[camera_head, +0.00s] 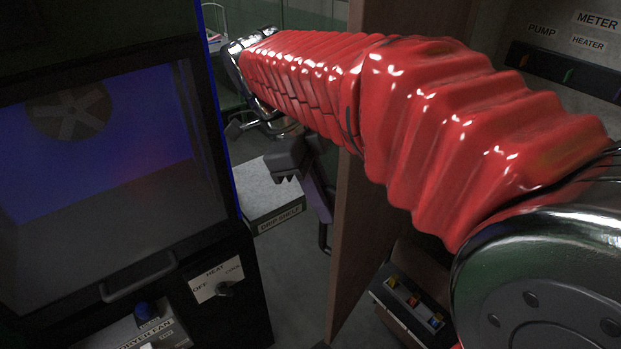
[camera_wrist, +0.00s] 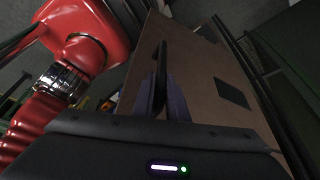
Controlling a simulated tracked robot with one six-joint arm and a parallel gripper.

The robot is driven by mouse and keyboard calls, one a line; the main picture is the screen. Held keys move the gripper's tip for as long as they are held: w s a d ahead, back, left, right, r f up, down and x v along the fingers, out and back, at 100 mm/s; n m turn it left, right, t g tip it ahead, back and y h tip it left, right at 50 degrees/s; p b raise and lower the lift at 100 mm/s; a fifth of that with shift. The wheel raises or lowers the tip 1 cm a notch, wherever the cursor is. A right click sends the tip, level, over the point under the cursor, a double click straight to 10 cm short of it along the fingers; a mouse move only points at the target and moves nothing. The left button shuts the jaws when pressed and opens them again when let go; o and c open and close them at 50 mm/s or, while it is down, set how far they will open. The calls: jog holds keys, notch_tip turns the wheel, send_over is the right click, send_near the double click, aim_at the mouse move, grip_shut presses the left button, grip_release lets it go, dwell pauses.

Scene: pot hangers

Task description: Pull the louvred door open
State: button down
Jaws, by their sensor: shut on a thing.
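The door is a brown panel (camera_head: 352,230), seen nearly edge-on in the head view behind my red arm. In the wrist view its flat brown face (camera_wrist: 205,75) fills the middle and right, with a small dark rectangle on it; I make out no slats. My gripper (camera_wrist: 163,98) is shut on a black bar handle (camera_wrist: 160,62) that stands out from this face, with a purplish finger on each side. In the head view, my gripper's dark body and part of the handle (camera_head: 324,238) show left of the panel. The hinges are hidden.
A dark cabinet with a blue-lit window (camera_head: 105,170) and a heat knob (camera_head: 224,289) stands close on the left. A labelled grey chest (camera_head: 262,195) sits behind my gripper. A box with coloured buttons (camera_head: 412,303) is right of the panel. Some floor (camera_head: 300,300) is clear.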

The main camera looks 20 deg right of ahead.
jog(key=c, duration=1.8)
grip_release()
jog(key=shift+o, duration=0.2)
jog(key=v, duration=1.3)
jog(key=shift+w+a+r, duration=0.15)
jog(key=shift+a+r, duration=0.05)
jog(key=shift+r, duration=0.05)
jog(key=shift+c, duration=0.2)
